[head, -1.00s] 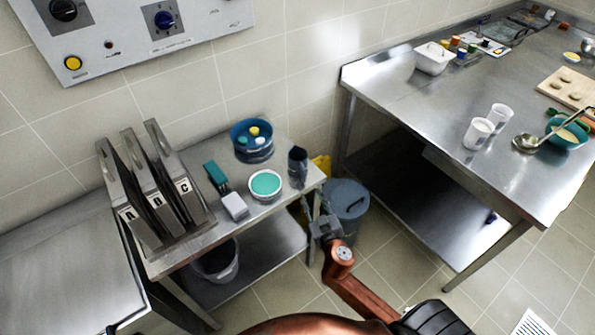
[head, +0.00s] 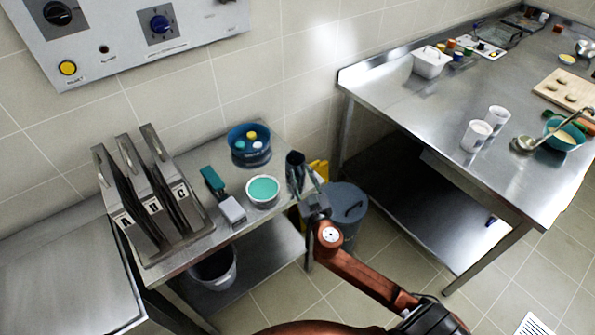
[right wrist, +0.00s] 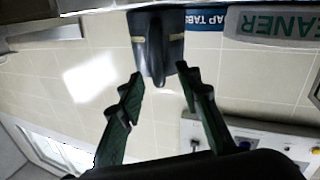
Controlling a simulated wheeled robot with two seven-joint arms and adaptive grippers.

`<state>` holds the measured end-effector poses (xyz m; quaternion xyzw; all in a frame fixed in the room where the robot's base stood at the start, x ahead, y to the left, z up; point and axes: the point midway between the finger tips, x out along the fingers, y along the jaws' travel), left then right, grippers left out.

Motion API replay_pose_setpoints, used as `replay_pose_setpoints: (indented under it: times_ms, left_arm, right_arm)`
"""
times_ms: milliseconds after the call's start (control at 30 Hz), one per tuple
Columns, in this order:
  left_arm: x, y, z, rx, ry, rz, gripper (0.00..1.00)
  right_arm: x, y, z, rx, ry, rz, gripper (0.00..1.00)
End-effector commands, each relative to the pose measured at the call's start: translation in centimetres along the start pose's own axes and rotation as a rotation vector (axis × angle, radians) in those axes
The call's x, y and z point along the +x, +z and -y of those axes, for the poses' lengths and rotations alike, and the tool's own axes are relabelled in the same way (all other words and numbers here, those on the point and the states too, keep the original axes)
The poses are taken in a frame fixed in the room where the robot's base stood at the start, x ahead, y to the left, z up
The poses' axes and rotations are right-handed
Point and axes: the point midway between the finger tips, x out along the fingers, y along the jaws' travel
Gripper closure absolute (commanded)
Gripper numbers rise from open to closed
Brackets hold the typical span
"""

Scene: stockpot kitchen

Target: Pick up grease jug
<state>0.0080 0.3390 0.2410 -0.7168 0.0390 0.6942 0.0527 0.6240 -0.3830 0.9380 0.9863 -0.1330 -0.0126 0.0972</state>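The grease jug (head: 295,163), a dark upright vessel, stands at the right end of the small steel table. In the right wrist view the dark jug (right wrist: 153,62) shows at the top middle, with a narrow ridge facing the camera. My right gripper (head: 305,187) is at the jug's near side in the head view. In the right wrist view its two fingers (right wrist: 160,88) are spread apart, with the jug's ridge between and just beyond the tips. I cannot tell whether they touch it. My left gripper is not in view.
A white tub with teal contents (head: 263,190) and a blue tub (head: 250,149) stand left of the jug. A green brush (head: 212,181) and a rack of lettered panels (head: 150,205) are further left. A grey lidded bin (head: 347,207) stands on the floor to the right.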

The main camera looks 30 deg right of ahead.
Motion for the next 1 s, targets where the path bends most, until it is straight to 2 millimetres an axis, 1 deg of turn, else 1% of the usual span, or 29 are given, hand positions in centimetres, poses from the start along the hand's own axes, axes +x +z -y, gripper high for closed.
replay_pose_setpoints:
  times_ms: [133,600,1000]
  left_arm:
    - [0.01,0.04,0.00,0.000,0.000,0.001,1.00]
    - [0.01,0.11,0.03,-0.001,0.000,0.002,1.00]
    - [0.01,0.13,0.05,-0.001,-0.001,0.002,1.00]
  right_arm:
    - [-0.03,0.06,0.03,0.000,0.000,0.001,0.68]
    - [-0.06,0.09,0.02,0.000,0.000,0.002,1.00]
    - [-0.06,0.06,0.04,0.000,-0.001,0.001,1.00]
